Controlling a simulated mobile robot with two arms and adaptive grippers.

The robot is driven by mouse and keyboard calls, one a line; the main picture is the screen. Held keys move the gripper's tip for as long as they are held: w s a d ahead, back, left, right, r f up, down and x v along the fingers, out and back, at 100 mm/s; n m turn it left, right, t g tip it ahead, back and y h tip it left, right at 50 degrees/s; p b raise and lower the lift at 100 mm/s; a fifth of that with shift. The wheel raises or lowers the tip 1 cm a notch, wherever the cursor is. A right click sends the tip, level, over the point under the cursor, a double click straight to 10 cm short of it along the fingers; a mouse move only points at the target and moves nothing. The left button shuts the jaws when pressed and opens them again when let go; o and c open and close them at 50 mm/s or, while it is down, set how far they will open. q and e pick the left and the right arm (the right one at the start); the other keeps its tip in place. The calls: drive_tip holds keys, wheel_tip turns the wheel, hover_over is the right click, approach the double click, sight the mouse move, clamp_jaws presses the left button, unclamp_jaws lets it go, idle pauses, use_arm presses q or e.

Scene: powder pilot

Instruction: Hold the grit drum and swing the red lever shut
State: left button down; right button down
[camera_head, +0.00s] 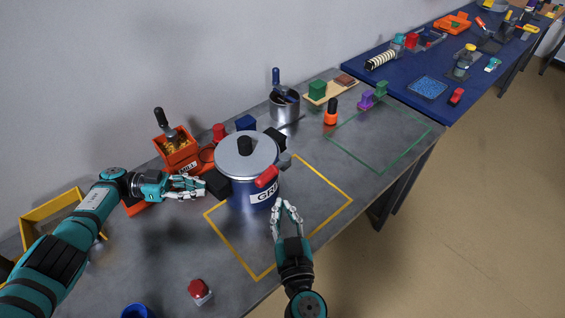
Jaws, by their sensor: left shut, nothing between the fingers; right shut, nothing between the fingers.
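The grit drum (239,190) is a blue pot with a grey lid and a black knob. It stands upright on the grey table, partly inside the yellow outline. The red lever (266,177) sits on its front right side near the rim, above the drum's label. My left gripper (204,187) is shut and empty, just left of the drum; I cannot tell if it touches the drum or the black part beside it. My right gripper (279,202) is shut and empty, fingers pointing up the picture, in front of the drum and below the lever.
An orange box (180,155) with a scoop stands behind my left gripper. A metal pot (284,106) is further back. A red button (199,291) sits at the front. The green outline (378,139) is mostly clear.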

use_arm(q)
drive_tip(key=shift+c, duration=0.5)
unclamp_jaws()
idle(0.5)
drive_tip(key=shift+r, duration=0.1)
idle(0.3)
wheel_tip(320, 180, up, 7)
idle(0.8)
drive_tip(key=w+a+r, duration=0.1)
drive_tip(key=a, duration=1.1)
drive_tip(key=shift+w, duration=0.15)
